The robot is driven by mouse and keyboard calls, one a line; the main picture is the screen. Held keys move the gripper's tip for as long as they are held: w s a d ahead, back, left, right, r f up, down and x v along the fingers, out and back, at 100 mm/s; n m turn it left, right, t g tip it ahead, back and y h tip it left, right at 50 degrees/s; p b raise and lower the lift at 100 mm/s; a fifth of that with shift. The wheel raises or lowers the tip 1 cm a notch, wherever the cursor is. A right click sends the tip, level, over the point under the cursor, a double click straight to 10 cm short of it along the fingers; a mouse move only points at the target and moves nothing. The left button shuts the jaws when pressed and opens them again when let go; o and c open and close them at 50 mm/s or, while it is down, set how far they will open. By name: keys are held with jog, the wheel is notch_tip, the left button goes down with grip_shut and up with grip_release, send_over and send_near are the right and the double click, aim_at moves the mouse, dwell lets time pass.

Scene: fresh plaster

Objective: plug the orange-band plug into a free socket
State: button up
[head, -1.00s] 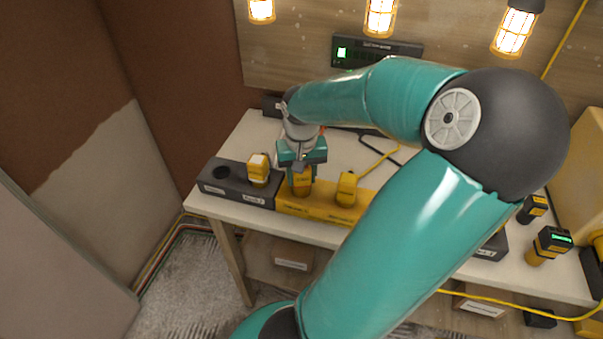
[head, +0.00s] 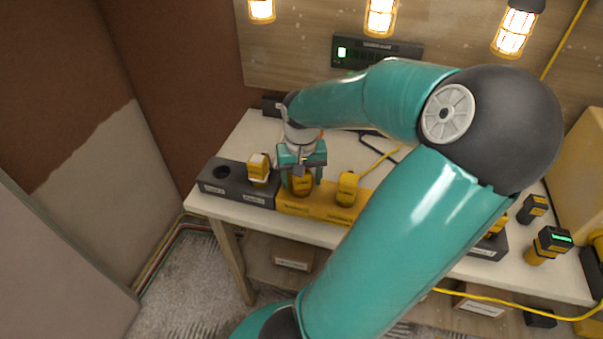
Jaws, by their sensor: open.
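My gripper (head: 301,177) is open and points down over the yellow strip (head: 324,208) on the table. Its fingers are around or just beside a yellow plug (head: 303,186) standing upright in that strip; whether they touch is too small to tell. An orange band cannot be made out, as my gripper covers this plug's top. A second yellow plug (head: 347,187) stands to its right in the same strip. The dark socket block (head: 237,189) at left holds a yellow plug with a pale top (head: 258,168). Its left round socket (head: 221,172) is empty.
My arm hides the middle right of the table. Yellow-and-black units (head: 550,244) stand at the right, one with a green display. A dark block (head: 491,250) shows partly behind my arm. A yellow cable (head: 380,158) lies behind the strip. A dark panel (head: 377,52) hangs on the wall.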

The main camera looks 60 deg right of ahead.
notch_tip(320, 180, up, 14)
dwell(0.6)
jog(key=shift+f, duration=0.1)
dwell(0.4)
jog(key=w+a+r+n+t, duration=0.2)
jog(key=w+a+n, duration=0.3)
jog(key=a, duration=0.8)
jog(key=w+a+r+n+t, duration=0.1)
jog(key=w+a+n+t, duration=0.15)
jog(key=w+a, duration=0.75)
jog(key=s+a+f+n+t, duration=0.1)
jog(key=s+a+n, duration=0.2)
jog(key=a, duration=1)
jog(key=shift+s+n, duration=0.35)
jog(key=shift+s, duration=0.45)
jog(key=c, duration=0.6)
jog(key=shift+a, duration=0.15)
jog(key=shift+c, duration=0.2)
